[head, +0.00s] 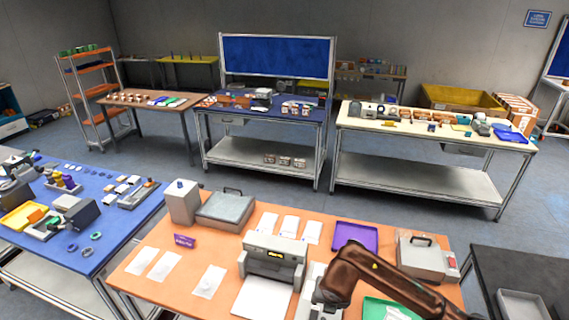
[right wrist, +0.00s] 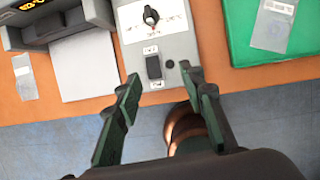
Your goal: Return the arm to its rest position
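My right arm (head: 375,272) comes in from the lower right in the head view and bends down over the front of the orange table (head: 225,265). Its gripper is not clearly seen there. In the right wrist view my right gripper (right wrist: 160,76) has its two dark green fingers spread apart, with nothing between them. They point at the near edge of a grey control box (right wrist: 155,50) with a black knob and a dark switch, and the floor shows below the edge. I cannot tell the height above the table. My left gripper and arm are not in view.
A grey machine with a lit display (head: 272,262) stands left of the arm. A green tray (right wrist: 240,20) with a clear packet lies right of the control box. A purple tray (head: 355,236) and a grey case (head: 425,258) stand behind the arm. Several packets lie at left.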

